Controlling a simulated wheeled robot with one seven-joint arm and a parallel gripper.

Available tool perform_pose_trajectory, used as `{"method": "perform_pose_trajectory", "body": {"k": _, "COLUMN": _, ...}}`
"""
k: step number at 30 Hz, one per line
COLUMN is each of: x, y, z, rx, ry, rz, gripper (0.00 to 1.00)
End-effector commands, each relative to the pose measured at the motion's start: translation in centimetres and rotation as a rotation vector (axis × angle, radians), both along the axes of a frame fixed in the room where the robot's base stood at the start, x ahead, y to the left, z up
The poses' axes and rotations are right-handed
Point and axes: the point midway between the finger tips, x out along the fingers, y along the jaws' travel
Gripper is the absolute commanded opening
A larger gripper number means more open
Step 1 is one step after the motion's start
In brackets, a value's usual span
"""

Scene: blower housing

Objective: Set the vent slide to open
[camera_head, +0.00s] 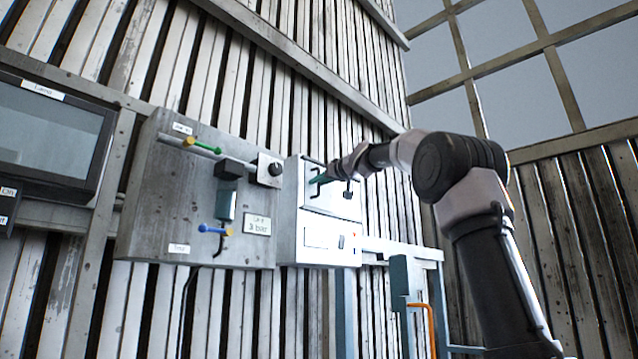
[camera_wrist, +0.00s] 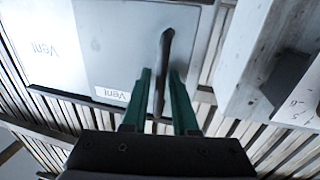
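A pale panel (camera_wrist: 85,45) with upside-down "Vent" lettering fills the upper left of the wrist view. A small "Vent" label (camera_wrist: 111,94) sits at its edge. A slim dark bar (camera_wrist: 166,50) stands out from the panel; I take it for the vent slide's handle, but its track and position cannot be read. My gripper (camera_wrist: 162,80) has its two green fingers on either side of the bar, with narrow gaps visible.
A screen (camera_head: 45,135) is at far left. An orange pipe (camera_head: 430,315) stands below right.

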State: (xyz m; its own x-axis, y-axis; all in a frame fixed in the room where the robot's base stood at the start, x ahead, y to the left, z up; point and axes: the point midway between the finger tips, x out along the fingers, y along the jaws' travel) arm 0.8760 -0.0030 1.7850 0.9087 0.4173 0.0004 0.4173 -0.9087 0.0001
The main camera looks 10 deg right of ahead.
Motion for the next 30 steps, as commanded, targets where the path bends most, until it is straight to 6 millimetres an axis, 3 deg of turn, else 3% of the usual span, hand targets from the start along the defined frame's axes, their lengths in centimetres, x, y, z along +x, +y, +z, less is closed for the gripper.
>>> {"method": "perform_pose_trajectory", "body": {"k": 3, "x": -0.02, "y": -0.01, "z": -0.01, "rx": 0.0, "ry": 0.0, "rz": 0.0, "gripper": 0.23}}
{"method": "perform_pose_trajectory", "body": {"k": 5, "x": -0.02, "y": -0.01, "z": -0.01, "rx": 0.0, "ry": 0.0, "rz": 0.0, "gripper": 0.0}}
{"method": "perform_pose_trajectory", "body": {"k": 30, "x": -0.03, "y": 0.0, "z": -0.06, "rx": 0.0, "ry": 0.001, "rz": 0.0, "gripper": 0.0}}
